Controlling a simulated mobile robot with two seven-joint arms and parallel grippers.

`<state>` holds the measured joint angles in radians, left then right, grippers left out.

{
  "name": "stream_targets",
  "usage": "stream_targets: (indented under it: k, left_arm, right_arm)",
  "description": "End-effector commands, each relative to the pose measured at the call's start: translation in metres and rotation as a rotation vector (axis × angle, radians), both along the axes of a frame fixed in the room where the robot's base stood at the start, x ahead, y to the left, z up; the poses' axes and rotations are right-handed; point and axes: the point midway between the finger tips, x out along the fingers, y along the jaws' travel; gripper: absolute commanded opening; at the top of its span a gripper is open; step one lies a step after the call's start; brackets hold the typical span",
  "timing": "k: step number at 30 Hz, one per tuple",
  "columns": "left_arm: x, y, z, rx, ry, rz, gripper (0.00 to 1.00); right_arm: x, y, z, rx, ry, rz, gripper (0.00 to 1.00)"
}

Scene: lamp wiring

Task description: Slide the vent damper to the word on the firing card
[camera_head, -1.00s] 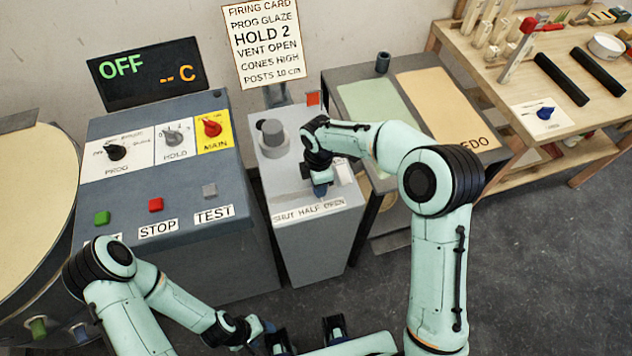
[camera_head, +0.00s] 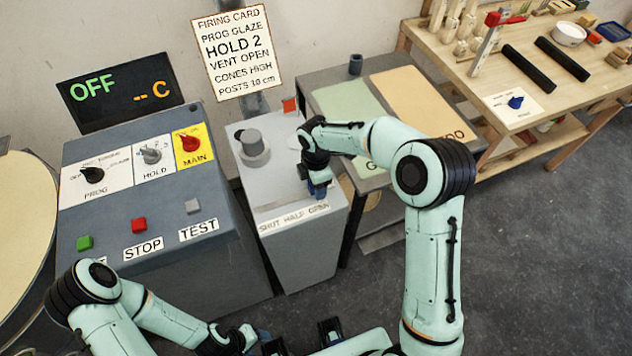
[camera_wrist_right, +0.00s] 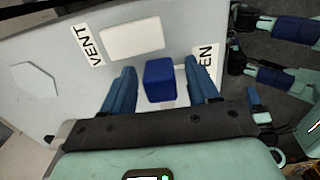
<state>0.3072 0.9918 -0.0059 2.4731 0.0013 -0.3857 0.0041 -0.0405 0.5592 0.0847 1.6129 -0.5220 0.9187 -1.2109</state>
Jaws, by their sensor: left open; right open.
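The firing card (camera_head: 238,52) on the wall reads PROG GLAZE, HOLD 2, VENT OPEN. The grey vent cabinet (camera_head: 300,255) carries a strip (camera_head: 293,217) reading SHUT, HALF, OPEN from left to right. My right gripper (camera_head: 320,190) is over the strip's OPEN end. In the right wrist view, a blue damper knob (camera_wrist_right: 160,80) stands between the open fingers of my right gripper (camera_wrist_right: 162,88), with gaps visible at both sides. Part of the OPEN label (camera_wrist_right: 203,58) is hidden by a finger. My left gripper (camera_head: 303,340) is open and empty at the bottom edge.
The kiln control panel (camera_head: 145,190), with its display (camera_head: 120,90) reading OFF, stands left of the cabinet. A round grey knob (camera_head: 252,147) rises behind the slot. A grey bench (camera_head: 325,80) and a wooden table (camera_head: 440,50) stand right. The floor at right is clear.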

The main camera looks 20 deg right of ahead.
Motion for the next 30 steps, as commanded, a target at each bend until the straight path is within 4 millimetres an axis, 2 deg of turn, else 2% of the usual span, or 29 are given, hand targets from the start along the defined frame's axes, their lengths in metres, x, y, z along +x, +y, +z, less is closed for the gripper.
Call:
stream_targets:
  k: [5, 12, 18, 24, 30]
  left_arm:
    - [0.001, 0.0, 0.003, -0.001, -0.002, 0.0, 0.6]
    - [0.005, 0.0, 0.009, 0.0, -0.006, 0.0, 0.6]
    - [0.008, 0.0, 0.014, 0.0, -0.009, 0.0, 0.6]
    - [0.009, 0.0, 0.016, 0.0, -0.01, 0.0, 0.6]
    - [0.009, 0.0, 0.015, 0.0, -0.01, 0.0, 0.6]
  right_arm:
    - [0.001, 0.0, 0.027, 0.001, -0.007, -0.001, 0.6]
    - [0.001, -0.001, 0.083, 0.001, -0.007, -0.001, 0.6]
    - [0.001, -0.001, 0.118, 0.0, -0.006, -0.002, 0.6]
    - [0.0, -0.001, 0.131, 0.0, -0.002, -0.001, 0.6]
    - [0.0, -0.001, 0.132, 0.0, -0.002, -0.001, 0.6]
